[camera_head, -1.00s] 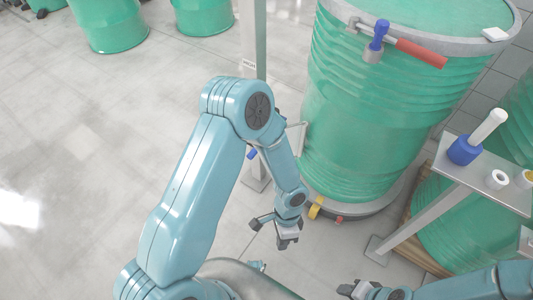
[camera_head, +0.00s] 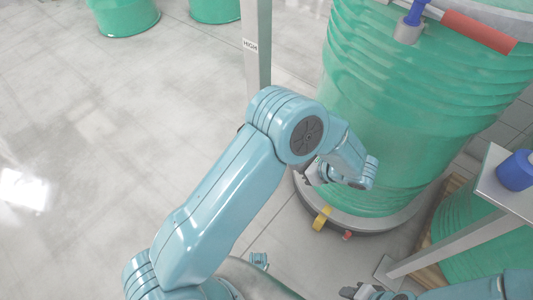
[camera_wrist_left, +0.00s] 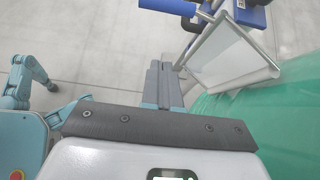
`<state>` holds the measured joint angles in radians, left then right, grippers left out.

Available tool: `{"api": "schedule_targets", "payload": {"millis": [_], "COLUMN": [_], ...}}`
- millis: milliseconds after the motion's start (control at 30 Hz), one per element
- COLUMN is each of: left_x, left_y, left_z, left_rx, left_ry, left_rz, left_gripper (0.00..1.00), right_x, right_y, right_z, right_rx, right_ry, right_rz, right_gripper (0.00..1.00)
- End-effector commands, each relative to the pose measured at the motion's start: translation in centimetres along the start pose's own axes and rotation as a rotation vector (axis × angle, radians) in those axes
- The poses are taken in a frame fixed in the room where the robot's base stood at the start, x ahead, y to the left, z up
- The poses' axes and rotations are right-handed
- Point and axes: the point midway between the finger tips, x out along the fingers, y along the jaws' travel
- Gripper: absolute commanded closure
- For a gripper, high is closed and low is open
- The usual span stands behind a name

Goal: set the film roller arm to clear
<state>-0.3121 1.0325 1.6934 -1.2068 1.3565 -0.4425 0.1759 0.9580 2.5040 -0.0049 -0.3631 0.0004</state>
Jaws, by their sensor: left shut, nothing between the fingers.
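In the left wrist view, a metal-framed part with a pale flat sheet (camera_wrist_left: 222,55), apparently the film roller arm, stands right of my left gripper. A blue grip (camera_wrist_left: 168,6) on a metal rod lies at its upper left. My left gripper (camera_wrist_left: 163,72) is shut and empty, with its fingertips just left of the frame; I cannot tell whether they touch. In the head view my left gripper (camera_head: 310,174) is partly hidden by its wrist, between the post and the green drum, and my arm hides the roller part. My right gripper (camera_head: 348,292) is at the bottom edge, small and partly cut off.
A grey post (camera_head: 257,50) with a HIGH label stands behind my left arm. The large green drum (camera_head: 400,120) is close on the right, with a red-handled clamp (camera_head: 480,32) at its rim. A metal shelf (camera_head: 495,185) holds a blue item (camera_head: 516,170).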

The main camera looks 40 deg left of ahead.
Motion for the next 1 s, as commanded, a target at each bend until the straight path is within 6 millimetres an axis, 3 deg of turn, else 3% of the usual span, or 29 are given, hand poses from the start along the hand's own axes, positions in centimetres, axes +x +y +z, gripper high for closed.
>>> {"api": "schedule_targets", "payload": {"millis": [333,467,933,1000], "left_x": [-0.1,0.9,10.5,11.0], "left_y": [0.3,0.4,0.1,0.1], "left_z": [0.1,0.1,0.1,1.3], "left_rx": [0.0,-0.001,-0.002,-0.005], "left_ry": [-0.005,-0.005,-0.004,-0.004], "left_rz": [-0.003,-0.001,0.003,0.002], "left_gripper": [1.0,1.0,1.0,1.0], "right_x": [0.0,0.2,2.1,2.1], "right_y": [0.0,0.1,0.8,0.8], "right_z": [0.0,0.0,0.0,0.0], "right_rx": [0.0,0.0,0.0,0.0], "right_ry": [0.0,0.0,0.0,0.0], "right_rz": [0.0,0.0,0.0,0.0], "right_gripper": [0.57,0.57,0.57,0.57]}}
